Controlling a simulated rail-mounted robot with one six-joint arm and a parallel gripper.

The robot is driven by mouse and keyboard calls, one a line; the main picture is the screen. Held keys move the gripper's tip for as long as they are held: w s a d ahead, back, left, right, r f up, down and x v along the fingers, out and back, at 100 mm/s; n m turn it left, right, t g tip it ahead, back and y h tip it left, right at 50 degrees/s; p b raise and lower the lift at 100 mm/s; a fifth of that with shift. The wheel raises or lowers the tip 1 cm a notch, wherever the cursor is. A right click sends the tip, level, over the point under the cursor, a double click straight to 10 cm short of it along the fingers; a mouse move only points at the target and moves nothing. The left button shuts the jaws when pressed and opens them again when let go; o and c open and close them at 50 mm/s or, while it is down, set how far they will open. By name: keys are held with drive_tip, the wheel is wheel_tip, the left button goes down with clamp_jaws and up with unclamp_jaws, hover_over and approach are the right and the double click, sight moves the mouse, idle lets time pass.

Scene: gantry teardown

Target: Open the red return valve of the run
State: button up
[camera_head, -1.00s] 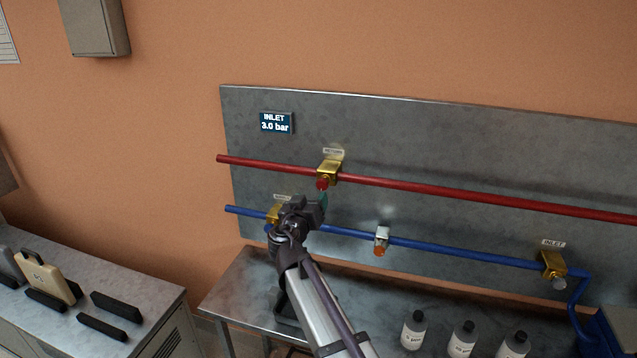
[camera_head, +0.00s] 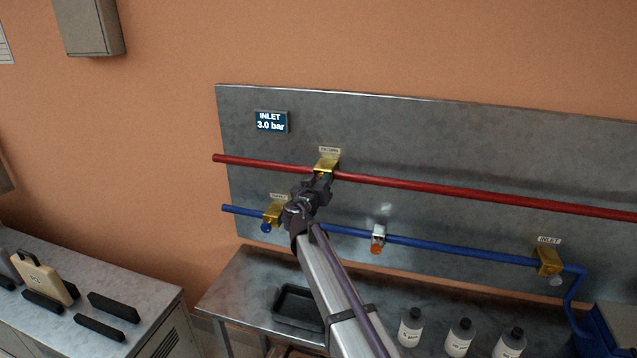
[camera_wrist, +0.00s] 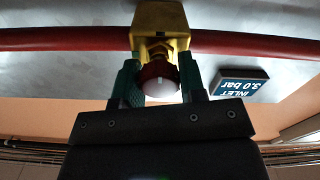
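The return valve has a brass body (camera_head: 327,163) on the red pipe (camera_head: 430,189), under a RETURN label (camera_head: 330,150). In the head view my gripper (camera_head: 321,182) covers the knob and the lower part of the valve.
A blue pipe (camera_head: 450,249) runs below with a blue-knobbed brass valve (camera_head: 273,213), an orange-knobbed fitting (camera_head: 377,239) and the INLET valve (camera_head: 548,262). The display (camera_head: 271,121) reads 3.0 bar. Bottles (camera_head: 411,328) and a black tray (camera_head: 298,307) stand on the bench below.

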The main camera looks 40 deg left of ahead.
drive_tip(key=c, duration=0.4)
drive_tip(key=shift+n, duration=0.5)
drive_tip(key=n, duration=0.2)
drive_tip(key=shift+n, duration=0.4)
drive_tip(key=n, duration=0.4)
drive_tip(key=shift+a+f+n, duration=0.1)
drive_tip(key=shift+n, duration=0.2)
drive_tip(key=n, duration=0.4)
drive_tip(key=shift+s+n, duration=0.1)
drive_tip(key=shift+n, duration=0.2)
drive_tip(key=n, duration=0.4)
drive_tip(key=shift+f+n, duration=0.1)
drive_tip(key=shift+n, duration=0.3)
